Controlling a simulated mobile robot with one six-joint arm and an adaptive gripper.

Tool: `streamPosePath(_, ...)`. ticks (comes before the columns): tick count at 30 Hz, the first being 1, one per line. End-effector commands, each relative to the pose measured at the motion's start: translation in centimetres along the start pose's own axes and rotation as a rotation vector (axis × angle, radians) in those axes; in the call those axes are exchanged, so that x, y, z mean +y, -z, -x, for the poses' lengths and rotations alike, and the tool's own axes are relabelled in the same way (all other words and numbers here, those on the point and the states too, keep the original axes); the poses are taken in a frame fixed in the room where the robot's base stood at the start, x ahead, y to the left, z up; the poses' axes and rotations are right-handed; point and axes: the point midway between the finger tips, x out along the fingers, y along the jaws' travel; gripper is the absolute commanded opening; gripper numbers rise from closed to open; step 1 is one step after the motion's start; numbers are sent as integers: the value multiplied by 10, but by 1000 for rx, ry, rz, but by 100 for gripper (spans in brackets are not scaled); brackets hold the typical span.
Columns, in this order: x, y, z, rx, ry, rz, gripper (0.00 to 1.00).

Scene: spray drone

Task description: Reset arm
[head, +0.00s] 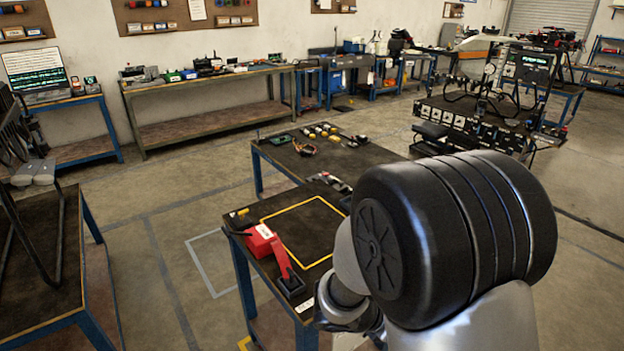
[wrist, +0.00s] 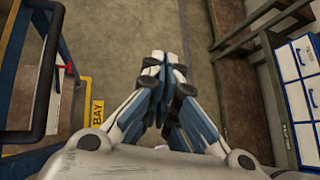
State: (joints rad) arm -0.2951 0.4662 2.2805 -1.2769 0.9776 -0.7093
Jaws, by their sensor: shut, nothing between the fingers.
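My arm (head: 450,240) fills the lower right of the head view, its black joint large in front of the workbench. My gripper shows in the wrist view (wrist: 168,68) with its fingers together and nothing between them. It points down over bare concrete floor. In the head view the gripper's fingers are not in sight, hidden behind or below the arm.
A dark workbench (head: 240,218) with a yellow outline and a red device (head: 265,241) stands close to my arm. A black equipment rack (head: 490,125) stands at the right. A blue frame (wrist: 62,60) and drawers (wrist: 300,85) flank the gripper; floor (wrist: 120,45) lies between.

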Motion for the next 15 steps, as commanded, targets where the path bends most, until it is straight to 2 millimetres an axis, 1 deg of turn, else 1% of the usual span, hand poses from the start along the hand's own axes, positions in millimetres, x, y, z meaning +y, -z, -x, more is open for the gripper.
streamPosePath(1,-17,-14,11,38,20,-148,0)
streamPosePath(3,-41,-24,24,98,56,-351,0)
streamPosePath(5,-60,-30,37,152,86,-523,0)
streamPosePath(6,-73,-32,45,190,106,-638,0)
streamPosePath(8,-89,-33,59,249,134,-806,0)
streamPosePath(9,-100,-33,68,291,154,-918,0)
streamPosePath(12,-122,-30,92,403,201,-1190,0)
streamPosePath(15,-138,-25,118,528,248,-1452,0)
